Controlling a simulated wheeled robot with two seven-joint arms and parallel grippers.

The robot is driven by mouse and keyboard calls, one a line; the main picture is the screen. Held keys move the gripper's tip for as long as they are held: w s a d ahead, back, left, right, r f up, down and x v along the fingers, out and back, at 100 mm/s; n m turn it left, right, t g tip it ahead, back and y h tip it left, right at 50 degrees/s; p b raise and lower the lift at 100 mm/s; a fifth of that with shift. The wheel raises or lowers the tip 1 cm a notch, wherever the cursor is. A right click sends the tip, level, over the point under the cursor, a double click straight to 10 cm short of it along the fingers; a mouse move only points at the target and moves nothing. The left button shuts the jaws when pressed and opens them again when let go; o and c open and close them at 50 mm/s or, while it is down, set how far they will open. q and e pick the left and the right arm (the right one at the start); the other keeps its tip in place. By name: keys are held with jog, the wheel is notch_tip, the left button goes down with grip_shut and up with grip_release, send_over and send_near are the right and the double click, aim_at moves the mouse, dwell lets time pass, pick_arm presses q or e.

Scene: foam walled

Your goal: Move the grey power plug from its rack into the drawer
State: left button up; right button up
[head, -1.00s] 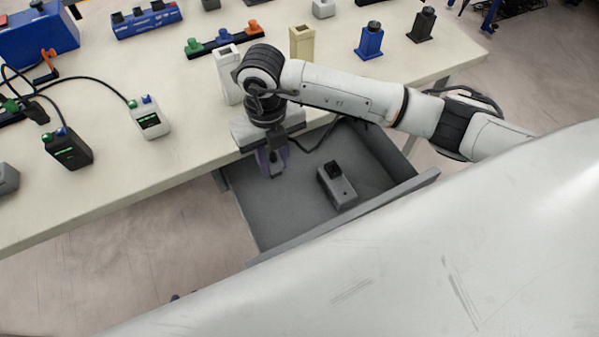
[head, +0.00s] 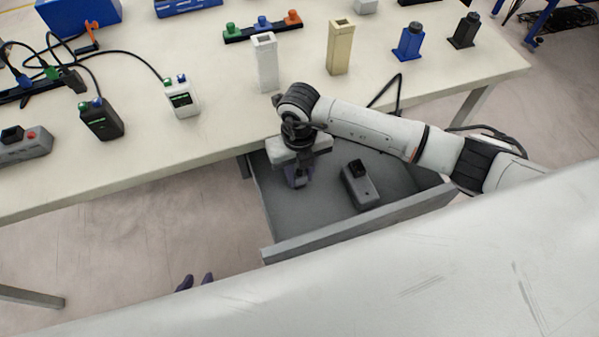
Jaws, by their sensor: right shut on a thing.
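The open grey drawer (head: 317,243) sticks out from under the table's front edge. My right gripper (head: 299,183) points down into its left part, shut on a small grey thing that looks like the power plug. The fingers and wrist mostly hide that thing, and I cannot tell whether it touches the drawer floor. Two purple fingertips of my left gripper (head: 196,282) show at the lower left, apart and empty, outside the drawer; the rest is hidden by my own body. I cannot make out which rack the plug belongs to.
A grey box with a black top (head: 361,187) lies in the drawer's middle. On the table stand a white holder (head: 265,63), a beige holder (head: 340,48), a rack with coloured plugs (head: 262,27) and cabled boxes. A black cable (head: 385,90) loops behind my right arm.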

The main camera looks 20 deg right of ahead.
jog(key=o, duration=1)
jog(key=shift+o, duration=0.2)
notch_tip(320, 180, up, 12)
jog(key=shift+r, duration=0.15)
